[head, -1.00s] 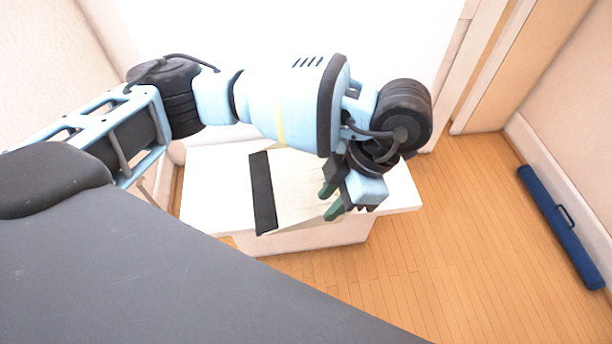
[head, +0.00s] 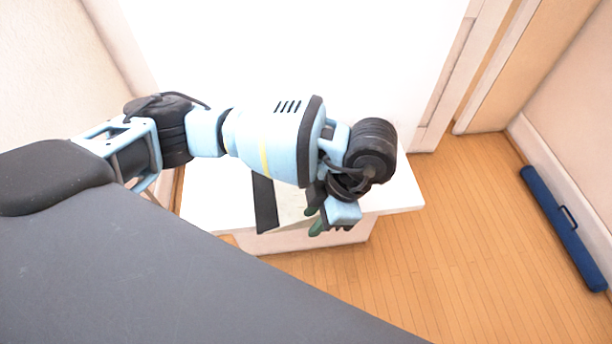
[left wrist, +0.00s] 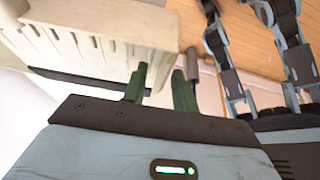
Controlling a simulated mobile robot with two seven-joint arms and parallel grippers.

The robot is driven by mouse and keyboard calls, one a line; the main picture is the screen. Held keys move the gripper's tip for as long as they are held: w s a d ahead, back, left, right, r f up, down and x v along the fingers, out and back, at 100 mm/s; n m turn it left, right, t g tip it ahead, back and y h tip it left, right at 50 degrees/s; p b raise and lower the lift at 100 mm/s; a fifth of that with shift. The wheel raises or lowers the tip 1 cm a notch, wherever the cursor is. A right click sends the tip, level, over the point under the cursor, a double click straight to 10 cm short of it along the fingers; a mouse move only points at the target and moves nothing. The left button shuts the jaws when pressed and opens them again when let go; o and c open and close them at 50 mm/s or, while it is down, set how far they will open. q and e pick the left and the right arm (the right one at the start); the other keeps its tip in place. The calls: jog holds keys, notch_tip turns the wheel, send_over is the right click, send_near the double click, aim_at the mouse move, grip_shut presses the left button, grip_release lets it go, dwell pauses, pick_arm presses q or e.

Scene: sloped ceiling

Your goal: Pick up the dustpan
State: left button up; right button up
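The dustpan (head: 265,207) is a cream piece with a black strip along its left edge, on the white table (head: 205,200). My left arm and gripper hide much of it in the head view. In the left wrist view, a ribbed cream body (left wrist: 100,30), which looks like the dustpan, fills the upper left, with a dark strip below it. My left gripper (head: 314,220) is over the table beside the dustpan's right part. Its green fingers (left wrist: 161,90) are apart, with nothing visibly held between them. My right gripper is not in view.
A long blue case (head: 563,228) with a handle lies on the wooden floor by the right wall. Open floor (head: 470,240) lies between it and the table. A white wall or panel stands behind the table, with a door frame (head: 455,75) to its right.

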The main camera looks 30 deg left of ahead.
pick_arm(q)
grip_shut()
jog(key=shift+r, duration=0.1)
dwell(0.3)
jog(key=shift+r, duration=0.55)
notch_tip(320, 180, up, 2)
jog(key=shift+r, duration=0.1)
jog(key=s+d+r, duration=0.1)
jog(key=s+d, duration=0.9)
jog(key=s, duration=0.2)
jog(key=shift+d+r, duration=0.25)
jog(key=shift+d, duration=0.15)
